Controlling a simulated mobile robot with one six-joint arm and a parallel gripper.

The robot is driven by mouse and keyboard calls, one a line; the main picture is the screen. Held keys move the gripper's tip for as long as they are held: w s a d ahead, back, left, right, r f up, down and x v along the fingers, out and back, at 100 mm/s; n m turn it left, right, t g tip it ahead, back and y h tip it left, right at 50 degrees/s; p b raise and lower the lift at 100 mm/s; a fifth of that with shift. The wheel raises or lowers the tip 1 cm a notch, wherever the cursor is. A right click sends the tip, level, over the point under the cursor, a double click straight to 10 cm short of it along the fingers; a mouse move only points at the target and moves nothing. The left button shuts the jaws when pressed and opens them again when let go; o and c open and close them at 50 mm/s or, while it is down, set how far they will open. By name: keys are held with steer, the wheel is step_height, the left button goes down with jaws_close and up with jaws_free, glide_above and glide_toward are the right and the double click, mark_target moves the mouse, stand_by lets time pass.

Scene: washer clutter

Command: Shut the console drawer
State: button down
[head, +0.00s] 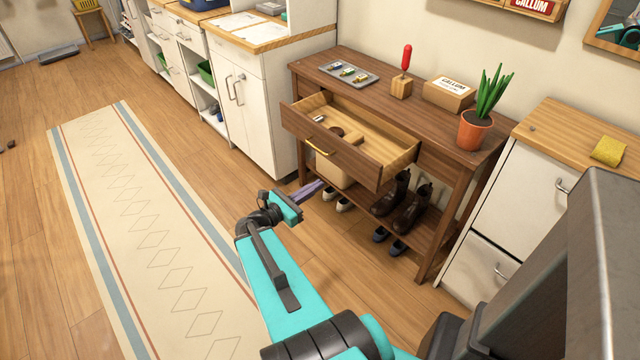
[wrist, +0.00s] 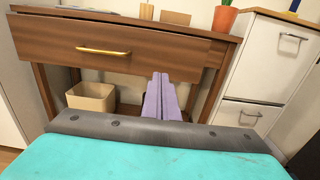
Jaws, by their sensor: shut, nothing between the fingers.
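The console drawer (head: 372,165) is pulled well out of the brown wooden console table (head: 440,118), and several small items lie inside it. Its front (wrist: 150,45) with a brass handle (wrist: 103,51) faces me in the wrist view; the handle also shows in the head view (head: 317,148). My gripper (head: 318,186) is shut and empty, its purple fingers low in front of the drawer. In the wrist view the fingertips (wrist: 160,76) overlap the lower edge of the drawer front, right of the handle. I cannot tell whether they touch it.
On the console top are a tray (head: 348,73), a red-handled tool in a block (head: 402,80), a box (head: 449,93) and a potted plant (head: 476,130). Shoes (head: 391,197) and a bin (wrist: 92,97) are below. A white cabinet (head: 515,205) stands right. The rug (head: 140,220) is clear.

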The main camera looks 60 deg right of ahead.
mark_target(351, 164)
steer(key=p+x, duration=0.1)
steer(key=x, duration=1.1)
steer(key=shift+s+d+p, duration=0.15)
steer(key=shift+d+p, duration=0.25)
